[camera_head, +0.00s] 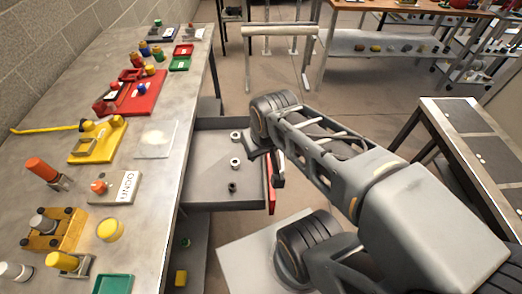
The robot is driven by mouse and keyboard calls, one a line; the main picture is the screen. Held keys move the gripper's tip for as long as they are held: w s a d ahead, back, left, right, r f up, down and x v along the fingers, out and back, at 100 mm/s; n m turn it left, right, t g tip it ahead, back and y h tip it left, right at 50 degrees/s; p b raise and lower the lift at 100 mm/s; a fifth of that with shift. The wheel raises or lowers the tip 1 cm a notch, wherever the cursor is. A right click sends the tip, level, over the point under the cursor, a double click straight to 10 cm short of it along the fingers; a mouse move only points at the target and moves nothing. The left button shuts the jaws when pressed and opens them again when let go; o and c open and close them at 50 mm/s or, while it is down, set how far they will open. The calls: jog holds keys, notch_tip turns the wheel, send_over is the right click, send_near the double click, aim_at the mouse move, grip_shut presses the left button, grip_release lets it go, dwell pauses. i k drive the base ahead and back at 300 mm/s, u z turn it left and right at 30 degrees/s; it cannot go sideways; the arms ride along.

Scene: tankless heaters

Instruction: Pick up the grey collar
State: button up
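An open grey drawer (205,195) beside the workbench holds three small ring-like pieces. The far ring (236,136) and the middle ring (235,162) look light grey, and the near one (232,187) is dark. At this size I cannot tell which is the grey collar.
The metal workbench (150,185) on the left carries a red tray (140,95), yellow holders, an orange-handled tool (42,170) and other parts. The drawer's red front (270,197) is beside my gripper. A dark-topped table (465,135) stands right.

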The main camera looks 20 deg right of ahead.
aim_at(235, 136)
jog(key=u, duration=1.4)
jog(key=k, duration=0.85)
jog(key=z, duration=1.1)
